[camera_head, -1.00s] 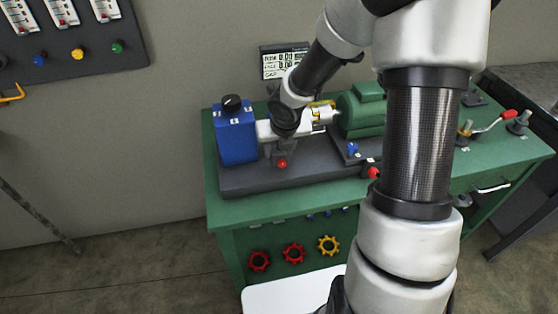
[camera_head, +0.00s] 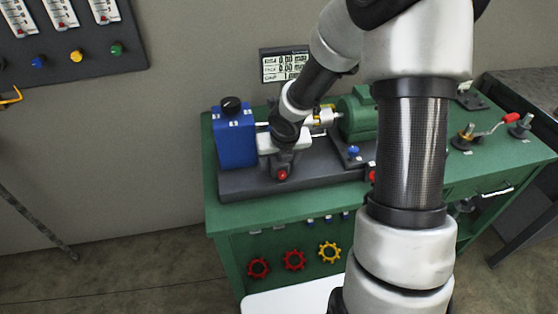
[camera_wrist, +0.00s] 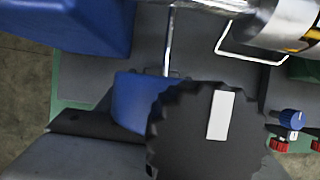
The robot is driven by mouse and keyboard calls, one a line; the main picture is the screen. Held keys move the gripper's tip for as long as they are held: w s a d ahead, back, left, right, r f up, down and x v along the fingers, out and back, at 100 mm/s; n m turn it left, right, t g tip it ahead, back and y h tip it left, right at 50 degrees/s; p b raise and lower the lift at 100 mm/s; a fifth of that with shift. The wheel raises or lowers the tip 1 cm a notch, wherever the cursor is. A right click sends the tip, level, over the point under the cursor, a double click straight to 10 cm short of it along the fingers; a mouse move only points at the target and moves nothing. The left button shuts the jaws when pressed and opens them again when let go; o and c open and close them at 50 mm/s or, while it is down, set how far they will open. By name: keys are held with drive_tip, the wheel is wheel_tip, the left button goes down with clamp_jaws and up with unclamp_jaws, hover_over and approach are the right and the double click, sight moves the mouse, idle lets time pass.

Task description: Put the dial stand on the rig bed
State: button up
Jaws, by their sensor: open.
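The rig bed (camera_head: 240,184) is the long dark grey slab on the green bench. My gripper (camera_head: 284,164) is open, low over the left half of the bed, just behind a red knob (camera_head: 282,175); its fingertips are hard to make out. In the wrist view, a black knurled knob with a white mark (camera_wrist: 190,135) sits close to the camera, before a blue body (camera_wrist: 130,100). This may be the dial stand, but I cannot tell for sure. A thin bright rod (camera_wrist: 168,45) stands behind it. My arm hides part of the bed.
A blue box with a black knob (camera_head: 235,140) stands at the bed's left end. A green motor (camera_head: 358,118) is to the right, with a blue knob (camera_head: 353,152) before it. A readout screen (camera_head: 284,65) is behind. A red-handled lever (camera_head: 500,125) is at the bench's right.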

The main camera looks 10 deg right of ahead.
drive_tip(key=p+v, duration=0.7)
drive_tip(key=v, duration=0.5)
drive_tip(key=shift+r, duration=0.1)
drive_tip(key=shift+c, duration=0.2)
idle(1.0)
